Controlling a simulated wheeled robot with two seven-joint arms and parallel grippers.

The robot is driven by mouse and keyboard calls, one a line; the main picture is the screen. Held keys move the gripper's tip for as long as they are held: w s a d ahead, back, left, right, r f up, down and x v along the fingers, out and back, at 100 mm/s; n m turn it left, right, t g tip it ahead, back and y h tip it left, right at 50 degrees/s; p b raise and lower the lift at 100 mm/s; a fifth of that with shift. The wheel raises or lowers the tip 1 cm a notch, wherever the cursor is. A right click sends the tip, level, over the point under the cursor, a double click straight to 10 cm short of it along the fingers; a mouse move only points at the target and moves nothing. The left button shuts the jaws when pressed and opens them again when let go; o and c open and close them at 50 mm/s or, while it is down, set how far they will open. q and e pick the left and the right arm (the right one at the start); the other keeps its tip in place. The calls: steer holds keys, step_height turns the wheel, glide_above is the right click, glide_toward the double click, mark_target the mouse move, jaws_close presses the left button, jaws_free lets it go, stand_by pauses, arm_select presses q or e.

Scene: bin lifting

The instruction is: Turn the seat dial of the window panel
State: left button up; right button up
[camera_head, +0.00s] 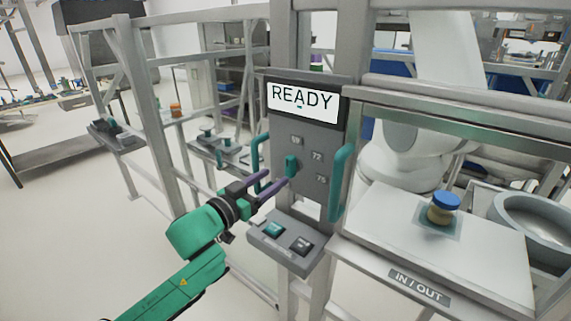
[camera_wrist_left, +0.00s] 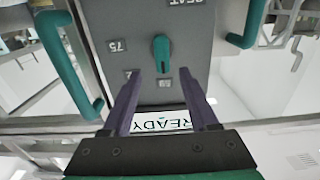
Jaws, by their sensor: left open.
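The window panel (camera_head: 312,180) is a grey upright box with a READY display (camera_head: 302,100) at its top. The seat dial (camera_head: 291,166) is a small teal knob on the panel face, with number labels such as 72 and 75 around it. In the left wrist view the dial (camera_wrist_left: 162,53) stands beyond my fingertips, roughly between their lines. My left gripper (camera_head: 276,185) is open, its two purple fingers pointing at the panel close to the dial; I cannot tell whether a finger touches it. The left wrist view shows the open fingers (camera_wrist_left: 157,82) with nothing between them. My right gripper is not in view.
Teal handles (camera_head: 341,183) flank the panel on both sides. A button box (camera_head: 287,243) juts out below it. At right, an IN / OUT shelf (camera_head: 480,240) carries a blue-lidded jar (camera_head: 443,208). Metal frame posts (camera_head: 160,130) stand at left.

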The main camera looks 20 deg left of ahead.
mark_target(287, 167)
arm_select(q)
steer(key=x, duration=0.1)
steer(key=p+x, duration=0.1)
steer(key=x, duration=0.3)
steer(key=shift+w+a, duration=0.3)
steer(key=shift+w, duration=0.1)
steer(key=shift+w+d, duration=0.3)
steer(key=shift+d, duration=0.1)
steer(key=shift+s+a, duration=0.1)
steer(key=shift+c, duration=0.3)
steer(key=shift+a, duration=0.1)
jaws_close()
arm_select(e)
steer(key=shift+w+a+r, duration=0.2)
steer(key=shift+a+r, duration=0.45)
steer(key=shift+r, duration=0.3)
